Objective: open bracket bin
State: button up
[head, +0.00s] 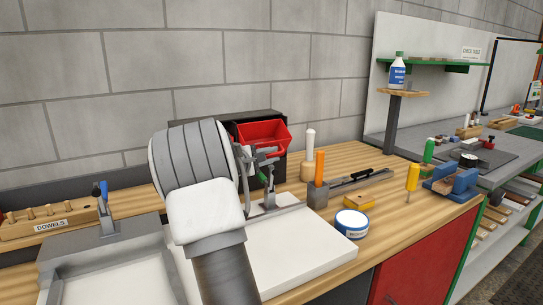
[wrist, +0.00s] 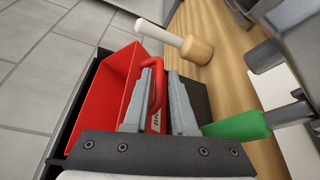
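The red bracket bin (head: 262,133) sits in a dark housing at the back of the bench. It juts out at the front in the head view. In the wrist view the bin (wrist: 108,88) is on the left, with a red loop handle (wrist: 159,80) and a partly hidden white label on its front. My gripper (head: 268,160) is in front of the bin. In the wrist view my gripper (wrist: 166,85) has its two fingers apart. The handle shows at the left finger and in the gap; I cannot tell whether they touch.
An orange-handled tool (head: 319,168), a blue-and-white tin (head: 352,223) and a blue vise (head: 455,183) are further right. A dowel rack (head: 50,218) is at the left. A green handle (wrist: 238,125) is close right of my gripper.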

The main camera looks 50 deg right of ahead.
jog(key=s+a+r+p, duration=0.1)
jog(key=a+r+p, duration=0.1)
jog(key=a, duration=1.5)
jog(key=shift+a+r, duration=0.15)
jog(key=shift+r, duration=0.05)
